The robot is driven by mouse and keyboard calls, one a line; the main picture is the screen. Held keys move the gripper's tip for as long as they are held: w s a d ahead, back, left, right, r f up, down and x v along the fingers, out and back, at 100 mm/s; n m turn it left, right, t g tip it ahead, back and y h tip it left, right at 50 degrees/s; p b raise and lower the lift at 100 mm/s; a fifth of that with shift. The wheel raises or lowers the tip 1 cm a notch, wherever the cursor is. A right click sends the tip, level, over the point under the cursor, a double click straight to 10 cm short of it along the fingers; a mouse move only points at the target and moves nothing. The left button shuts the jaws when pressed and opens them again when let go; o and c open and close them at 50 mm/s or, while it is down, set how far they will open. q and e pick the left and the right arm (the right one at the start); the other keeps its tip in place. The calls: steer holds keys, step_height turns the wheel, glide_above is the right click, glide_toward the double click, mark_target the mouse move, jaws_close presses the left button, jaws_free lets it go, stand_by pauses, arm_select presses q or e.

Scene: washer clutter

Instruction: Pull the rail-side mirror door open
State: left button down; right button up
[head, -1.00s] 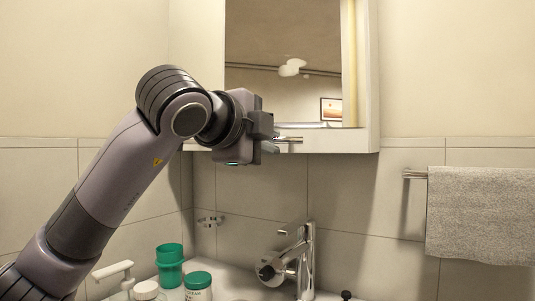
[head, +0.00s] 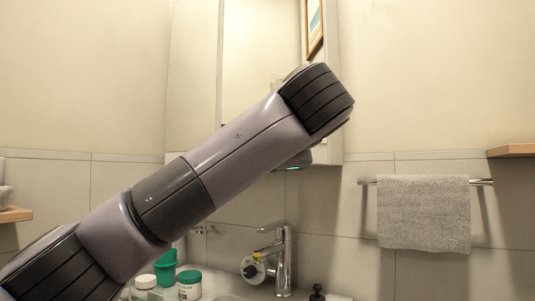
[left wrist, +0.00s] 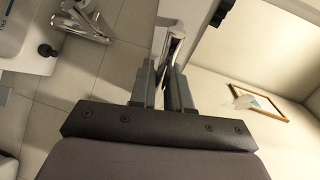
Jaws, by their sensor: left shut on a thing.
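The mirror door (head: 262,55) of the white wall cabinet is at the upper middle of the head view, partly behind my left arm. Its handle is hidden there. In the left wrist view, the metal bar handle (left wrist: 173,45) lies between the fingers of my left gripper (left wrist: 170,75), which is shut on it. The door's white edge and mirror face (left wrist: 240,95) are just right of the fingers. I cannot tell how far the door stands open. My right gripper is not in view.
Below are a chrome tap (head: 283,262), green-lidded jar (head: 188,287), green cup (head: 166,268) and small dark item (head: 317,293) by the basin. A grey towel (head: 424,213) hangs on the rail at right. A wooden shelf (head: 512,151) juts in at the right edge.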

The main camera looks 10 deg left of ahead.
arm_select(q)
steer(key=d+n+g+y+p, duration=0.1)
steer(key=s+d+n+g+y+p, duration=0.1)
steer(key=d, duration=0.1)
steer(key=s+d+n+g+y+p, duration=0.1)
steer(key=d+y, duration=0.1)
steer(key=shift+d+n, duration=0.2)
steer(key=shift+n, duration=0.2)
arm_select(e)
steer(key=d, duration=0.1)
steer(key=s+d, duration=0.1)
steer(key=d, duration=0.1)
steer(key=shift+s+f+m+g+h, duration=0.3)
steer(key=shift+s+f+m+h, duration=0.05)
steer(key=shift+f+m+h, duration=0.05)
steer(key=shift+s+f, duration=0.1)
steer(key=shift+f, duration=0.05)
